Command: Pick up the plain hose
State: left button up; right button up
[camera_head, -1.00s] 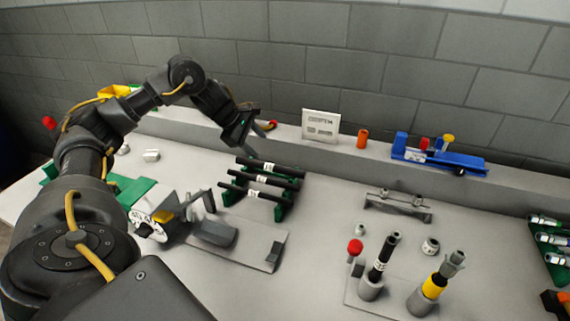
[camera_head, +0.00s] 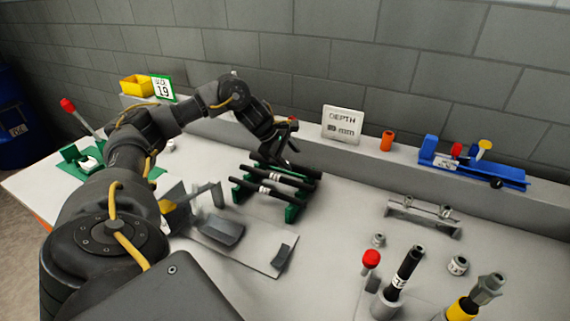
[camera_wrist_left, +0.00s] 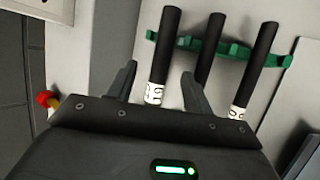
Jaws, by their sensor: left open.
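In the head view the nearest hose (camera_head: 284,195) and the middle hose (camera_head: 300,182) show clearly; the farthest hose (camera_head: 307,171) is partly behind my left gripper. My left gripper (camera_head: 290,158) is open above the far hose's end. In the left wrist view, one hose (camera_wrist_left: 163,50) passes between the open fingers (camera_wrist_left: 158,85), and two more lie to its right. Contact cannot be told. My right gripper is not seen.
A grey plate with a fixture (camera_head: 235,245) is in front of the rack. Upright fittings and a red-topped post (camera_head: 371,260) stand front right. A depth sign (camera_head: 342,123), orange cylinder (camera_head: 387,140) and blue tool (camera_head: 470,166) line the back ledge.

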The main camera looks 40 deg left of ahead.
aim_at(299, 167)
pick_arm(q)
jog(key=shift+p+x, duration=0.65)
jog(key=shift+x, duration=2.2)
jog(key=shift+s+f, duration=0.1)
jog(key=shift+s, duration=0.1)
jog(key=shift+c, duration=0.3)
grip_shut()
